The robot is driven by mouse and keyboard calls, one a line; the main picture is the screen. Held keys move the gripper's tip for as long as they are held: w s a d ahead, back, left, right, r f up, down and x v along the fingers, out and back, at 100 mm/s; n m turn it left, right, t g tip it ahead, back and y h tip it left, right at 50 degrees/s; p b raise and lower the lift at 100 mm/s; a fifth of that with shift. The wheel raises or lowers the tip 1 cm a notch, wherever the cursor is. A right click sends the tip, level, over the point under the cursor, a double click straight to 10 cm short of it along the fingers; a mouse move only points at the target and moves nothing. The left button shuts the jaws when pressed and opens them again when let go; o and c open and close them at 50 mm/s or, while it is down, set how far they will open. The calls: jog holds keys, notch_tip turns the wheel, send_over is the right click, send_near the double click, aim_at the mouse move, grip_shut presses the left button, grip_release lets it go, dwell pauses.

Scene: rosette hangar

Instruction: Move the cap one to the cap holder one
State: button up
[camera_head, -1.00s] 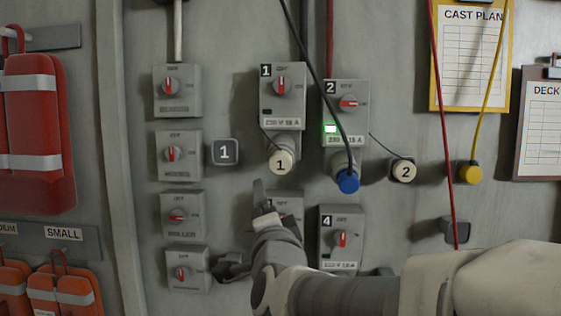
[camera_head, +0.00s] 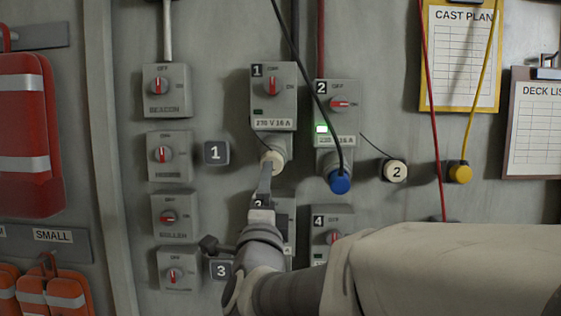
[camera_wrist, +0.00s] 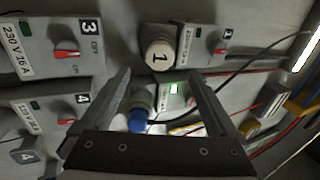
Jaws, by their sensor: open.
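Cap one, a round cream cap (camera_head: 273,157), sits on the socket under switch box 1. In the head view my gripper's finger covers part of it. In the wrist view the cap (camera_wrist: 160,54), marked 1, faces me just beyond the fingertips. My gripper (camera_head: 266,172) is just below the cap, pointing up. In the wrist view its fingers (camera_wrist: 158,78) are apart with nothing between their tips. Cap holder one, a dark square plate marked 1 (camera_head: 216,153), is on the wall left of the cap and looks empty.
Switch box 2 (camera_head: 338,110) has a lit green lamp and a blue plug (camera_head: 340,182) with a black cable crossing near box 1. Cap 2 (camera_head: 396,171) hangs to the right. Boxes 3 and 4 (camera_head: 332,222) are below. A plate marked 3 (camera_head: 221,269) is lower left.

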jog(key=p+x, duration=0.2)
jog(key=x, duration=0.6)
jog(key=shift+w, duration=0.25)
jog(key=shift+b, duration=1.25)
dwell(0.7)
jog(key=shift+r, duration=0.1)
grip_shut()
dwell(0.4)
jog(key=shift+s, duration=0.1)
jog(key=shift+b+v, duration=2.3)
jog(key=shift+v, duration=0.65)
